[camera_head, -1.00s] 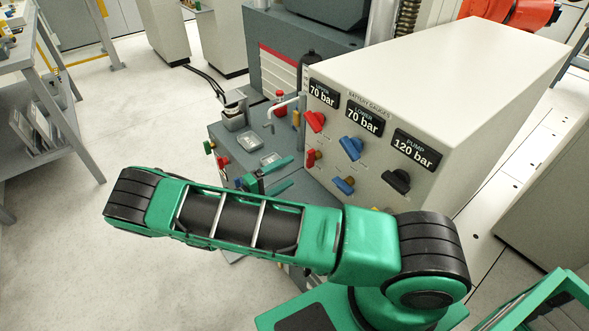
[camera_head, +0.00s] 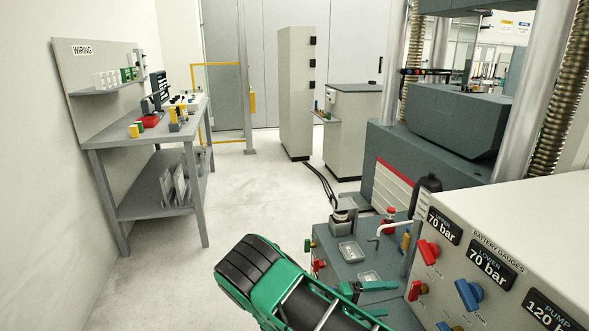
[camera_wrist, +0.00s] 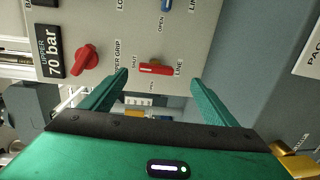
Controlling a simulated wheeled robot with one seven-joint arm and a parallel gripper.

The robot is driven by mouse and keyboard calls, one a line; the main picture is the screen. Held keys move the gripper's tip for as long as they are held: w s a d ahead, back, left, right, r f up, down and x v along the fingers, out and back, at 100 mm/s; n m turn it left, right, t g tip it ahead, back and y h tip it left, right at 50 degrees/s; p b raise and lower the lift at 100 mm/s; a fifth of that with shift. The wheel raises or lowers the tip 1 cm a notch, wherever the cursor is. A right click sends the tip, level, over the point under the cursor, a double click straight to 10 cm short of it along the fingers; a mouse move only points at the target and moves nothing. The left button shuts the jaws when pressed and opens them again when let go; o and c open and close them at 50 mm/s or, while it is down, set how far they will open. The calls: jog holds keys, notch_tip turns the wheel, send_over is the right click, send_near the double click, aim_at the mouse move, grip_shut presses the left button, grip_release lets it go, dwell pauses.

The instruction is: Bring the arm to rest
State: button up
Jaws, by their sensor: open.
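My gripper (camera_wrist: 160,90) shows in the wrist view with its two green fingers spread apart and nothing between them. Past the fingertips is the gauge panel (camera_wrist: 120,20), with a red handle (camera_wrist: 155,68) marked LINE seen between them and a red knob (camera_wrist: 84,58) to the left. A gap shows between the fingers and the panel, but how wide it is I cannot tell. In the head view my arm is in the lower middle, and green finger parts (camera_head: 372,286) show beside the panel (camera_head: 530,230).
A grey bench top (camera_head: 340,262) with small trays and a white bent pipe (camera_head: 395,227) lies close to my gripper. The testing machine (camera_head: 400,170) stands behind. A wiring workbench (camera_head: 150,135) stands at left. The floor (camera_head: 240,210) between is clear.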

jog(key=s+d+r+m+g+y, duration=0.2)
jog(key=s+d+r+g+y, duration=0.15)
jog(key=r+y, duration=0.6)
jog(key=s+a+r+t+y, duration=0.1)
jog(key=s+r+t+y, duration=0.25)
jog(key=s+r, duration=0.5)
jog(key=s+a+r+t+y, duration=0.2)
jog(key=s+r+y, duration=0.25)
jog(key=r, duration=0.65)
jog(key=s+d+f+m+g, duration=0.1)
jog(key=s+d+m+g, duration=0.1)
jog(key=s+d, duration=0.3)
jog(key=s+d+m+g, duration=0.2)
jog(key=s+d+m, duration=0.2)
jog(key=s, duration=0.7)
jog(key=shift+s+d+f+h, duration=0.35)
jog(key=shift+s+d, duration=0.05)
jog(key=shift+d, duration=0.85)
